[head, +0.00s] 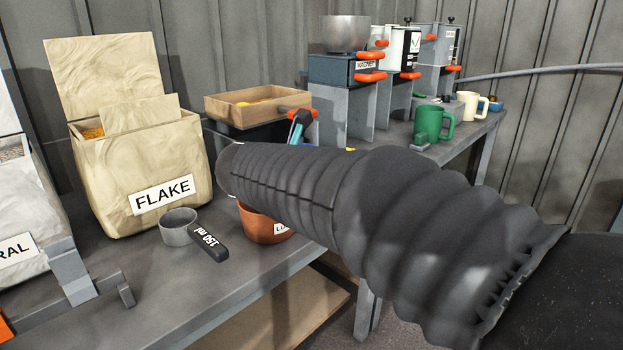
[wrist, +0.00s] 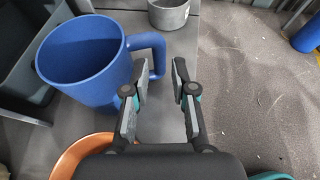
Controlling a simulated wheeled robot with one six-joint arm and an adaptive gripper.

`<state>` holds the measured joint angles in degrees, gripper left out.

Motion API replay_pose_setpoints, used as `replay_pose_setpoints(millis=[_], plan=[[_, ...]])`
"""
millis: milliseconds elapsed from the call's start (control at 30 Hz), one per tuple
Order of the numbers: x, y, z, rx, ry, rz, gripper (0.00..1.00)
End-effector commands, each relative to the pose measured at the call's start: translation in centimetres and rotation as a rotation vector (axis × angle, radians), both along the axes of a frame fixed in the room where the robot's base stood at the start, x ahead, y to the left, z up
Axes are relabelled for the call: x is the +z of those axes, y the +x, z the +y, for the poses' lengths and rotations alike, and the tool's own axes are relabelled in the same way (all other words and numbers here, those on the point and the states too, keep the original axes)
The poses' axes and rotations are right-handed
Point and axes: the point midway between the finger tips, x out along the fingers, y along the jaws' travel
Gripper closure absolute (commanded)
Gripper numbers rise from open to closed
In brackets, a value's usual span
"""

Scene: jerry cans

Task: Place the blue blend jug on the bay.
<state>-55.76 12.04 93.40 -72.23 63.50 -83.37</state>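The blue jug (wrist: 88,62) stands upright at the left of the wrist view, its open mouth toward the camera. Its handle (wrist: 159,53) points right, toward the fingertips. My gripper (wrist: 161,78) is open, with a clear gap between its two fingers. The left finger is close to the jug's wall and handle; I cannot tell whether it touches. I cannot identify the bay in either view.
A copper bowl (head: 264,224) and a grey measuring cup (head: 180,228) stand on the near bench, by the FLAKE bag (head: 150,160). A wooden tray (head: 258,103) is behind. Green (head: 430,122) and cream (head: 468,106) mugs stand on the far bench, near the labelled machines (head: 345,70).

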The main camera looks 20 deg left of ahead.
Motion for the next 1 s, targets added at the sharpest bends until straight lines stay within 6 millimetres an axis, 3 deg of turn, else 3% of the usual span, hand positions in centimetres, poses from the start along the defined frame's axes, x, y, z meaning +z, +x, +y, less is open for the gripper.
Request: replay_pose_setpoints(millis=[300, 567, 700, 1000], plan=[[-2.2, 3.6, -0.6, -0.003, 0.000, 0.001, 0.74], [-2.3, 4.1, -0.7, 0.000, 0.001, 0.001, 0.74], [-2.2, 4.0, -0.7, 0.000, 0.001, 0.001, 1.00], [-2.2, 4.0, -0.7, 0.000, 0.001, 0.000, 1.00]])
